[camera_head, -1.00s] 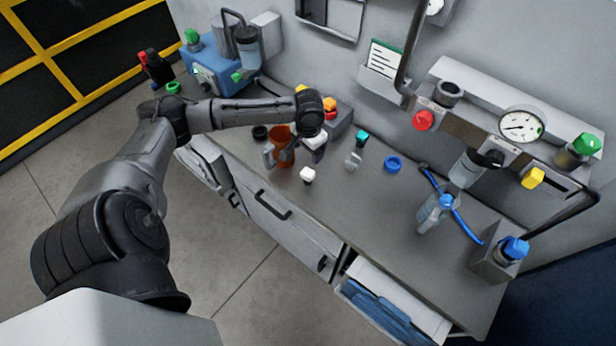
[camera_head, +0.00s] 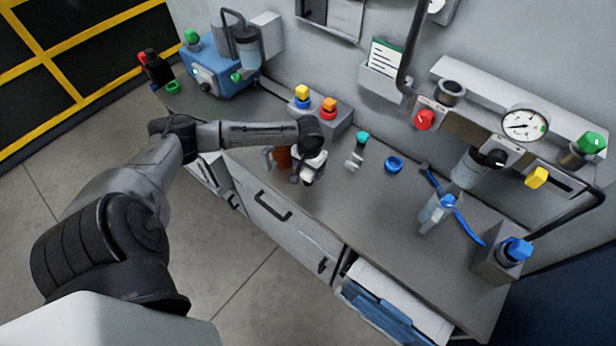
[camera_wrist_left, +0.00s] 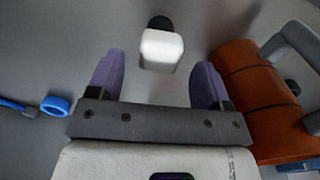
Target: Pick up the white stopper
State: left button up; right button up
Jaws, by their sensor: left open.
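The white stopper (camera_wrist_left: 162,48) has a pale, rounded square head with a dark end and shows in the left wrist view. It lies just beyond and between the tips of my left gripper (camera_wrist_left: 156,75), whose purple fingers are spread apart with nothing between them. No contact shows. In the head view my left gripper (camera_head: 306,168) is low over the bench, and the stopper there is largely covered by or merged with it. My right gripper is in neither view.
An orange-brown mug (camera_wrist_left: 247,90) is close beside the right finger in the wrist view. A teal-topped stopper (camera_head: 362,138) and a blue ring (camera_head: 394,164) stand to the right. A grey block (camera_head: 325,122) with yellow and orange knobs is behind. The front drawer (camera_head: 385,310) is open.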

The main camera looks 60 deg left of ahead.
aim_at(308, 178)
pick_arm(q)
jog(key=shift+s+d+f+b, duration=0.1)
jog(key=shift+s+f+b, duration=0.1)
jog(key=shift+f, duration=1.1)
jog(key=shift+s+d+f+b, duration=0.1)
jog(key=shift+f+b, duration=0.05)
jog(key=shift+f, duration=1.15)
jog(key=c, duration=1)
jog(key=shift+r, duration=0.1)
